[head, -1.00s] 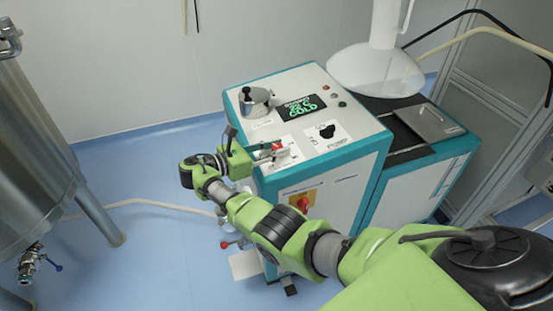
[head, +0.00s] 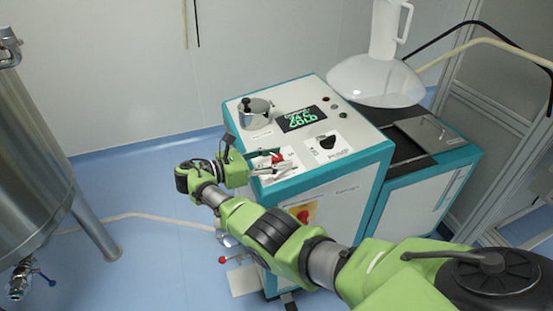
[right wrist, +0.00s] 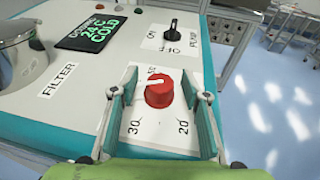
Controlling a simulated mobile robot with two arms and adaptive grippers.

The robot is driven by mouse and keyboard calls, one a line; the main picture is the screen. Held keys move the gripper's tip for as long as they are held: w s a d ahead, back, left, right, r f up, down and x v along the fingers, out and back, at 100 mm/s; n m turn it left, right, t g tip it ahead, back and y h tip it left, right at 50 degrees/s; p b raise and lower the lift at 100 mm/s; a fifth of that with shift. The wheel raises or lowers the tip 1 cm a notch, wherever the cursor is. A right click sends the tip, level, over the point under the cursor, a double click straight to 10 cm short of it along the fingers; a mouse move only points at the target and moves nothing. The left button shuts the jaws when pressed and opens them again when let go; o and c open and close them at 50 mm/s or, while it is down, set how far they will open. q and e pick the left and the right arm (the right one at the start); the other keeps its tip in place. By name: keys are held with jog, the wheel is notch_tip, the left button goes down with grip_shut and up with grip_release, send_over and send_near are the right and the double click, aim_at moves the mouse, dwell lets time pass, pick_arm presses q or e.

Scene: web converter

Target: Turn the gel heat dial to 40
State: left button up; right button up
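The gel heat dial is a red knob with a white pointer (right wrist: 160,90) on a white numbered plate (right wrist: 125,143). In the right wrist view its pointer aims up and left; 30 is at lower left, 20 at lower right, and the label above the knob is partly hidden. The dial also shows small in the head view (head: 277,157). My right gripper (right wrist: 160,78) is open, one finger on each side of the dial, with visible gaps. In the head view my right gripper (head: 268,162) is over the machine's near left corner. My left gripper is out of view.
A display (right wrist: 92,31) reads about 24 C COLD. A black pump switch (right wrist: 173,27) stands beyond the dial. A metal filter pot (head: 255,113) stands at the top's far left. A red-and-yellow switch (head: 304,214) is on the front. A steel tank (head: 30,150) stands left.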

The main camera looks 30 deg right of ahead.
aim_at(277, 157)
notch_tip(277, 157, up, 10)
dwell(0.8)
